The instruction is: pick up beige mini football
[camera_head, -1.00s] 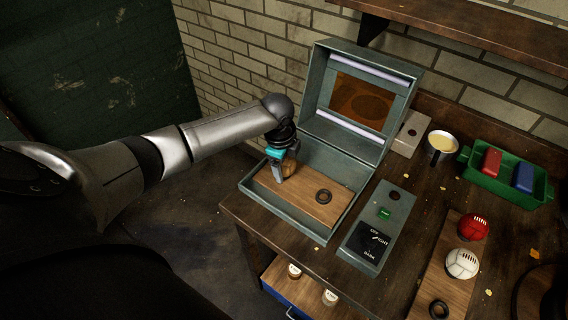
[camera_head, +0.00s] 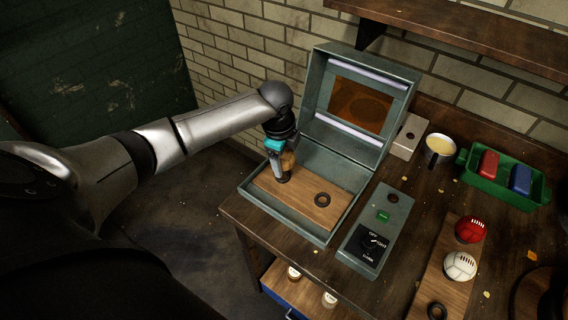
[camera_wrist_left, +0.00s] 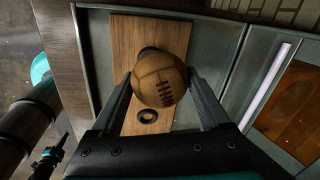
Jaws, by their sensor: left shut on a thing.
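The beige mini football (camera_wrist_left: 159,80), tan with dark lacing, is between the fingers of my left gripper (camera_wrist_left: 160,88) in the left wrist view. The fingers are shut on it from both sides. In the head view my left gripper (camera_head: 281,170) is over the open grey-green box (camera_head: 262,205), and the ball (camera_head: 288,161) shows partly behind a finger. A wooden board (camera_head: 300,205) lies in the box, with a dark ring (camera_head: 322,199) on it. The ball appears held above the board.
The box lid (camera_head: 362,95) stands open behind. A control panel (camera_head: 375,235) is to the right. A red ball (camera_head: 469,229) and a white ball (camera_head: 460,266) sit on another board. A green tray (camera_head: 508,184) and a cup (camera_head: 440,149) stand farther back.

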